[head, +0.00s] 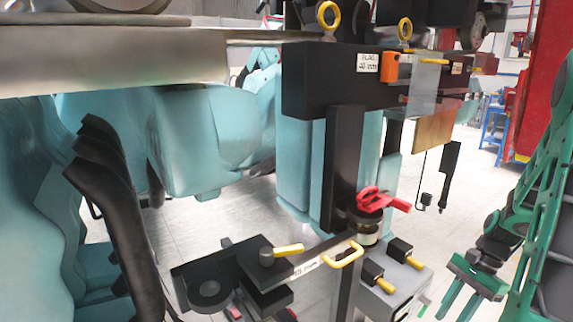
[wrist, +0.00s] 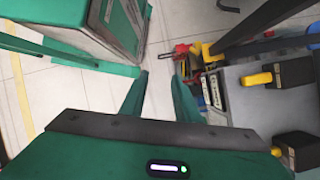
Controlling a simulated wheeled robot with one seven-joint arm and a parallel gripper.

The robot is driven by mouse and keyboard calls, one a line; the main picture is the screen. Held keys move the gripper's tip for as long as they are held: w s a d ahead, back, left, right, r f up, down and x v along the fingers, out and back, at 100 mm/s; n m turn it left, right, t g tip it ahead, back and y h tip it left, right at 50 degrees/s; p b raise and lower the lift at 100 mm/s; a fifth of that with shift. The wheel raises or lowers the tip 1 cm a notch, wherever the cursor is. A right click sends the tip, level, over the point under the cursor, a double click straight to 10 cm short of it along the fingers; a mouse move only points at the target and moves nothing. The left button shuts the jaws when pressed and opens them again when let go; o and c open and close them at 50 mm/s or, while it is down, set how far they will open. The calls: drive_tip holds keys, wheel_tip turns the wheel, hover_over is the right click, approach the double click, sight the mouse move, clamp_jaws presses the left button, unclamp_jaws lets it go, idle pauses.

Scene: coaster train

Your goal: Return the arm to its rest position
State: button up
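My gripper (head: 463,294) hangs at the lower right of the head view, with its green fingers pointing down. In the wrist view, the two fingers of my gripper (wrist: 160,82) stand apart with pale floor showing between them. Nothing is held between them. My green arm rises from the gripper along the right edge of the head view. The gripper is to the right of the grey box with yellow-tipped black knobs and apart from it in the head view.
A grey box (head: 397,287) stands left of my gripper, beside a black post (head: 343,165) with a red handle (head: 382,199). A yellow handle (head: 349,255) sits on the lower bracket. Teal seats (head: 200,135) fill the left. A red cabinet (head: 545,70) stands behind. Floor is clear behind the gripper.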

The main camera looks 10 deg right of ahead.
drive_tip(key=s+a+r+n+h, duration=0.2)
drive_tip(key=s+a+r+n, duration=0.3)
drive_tip(key=r, duration=0.3)
drive_tip(key=s+a+r+n+t+h, duration=0.1)
drive_tip(key=s+a+r+n+h, duration=0.1)
drive_tip(key=s+a+r+n, duration=0.3)
drive_tip(key=shift+s+a+r+n+h, duration=0.3)
drive_tip(key=shift+r+n, duration=0.3)
drive_tip(key=shift+r, duration=0.75)
drive_tip(key=shift+w, duration=0.15)
drive_tip(key=shift+w+f, duration=0.25)
drive_tip(key=shift+w, duration=0.25)
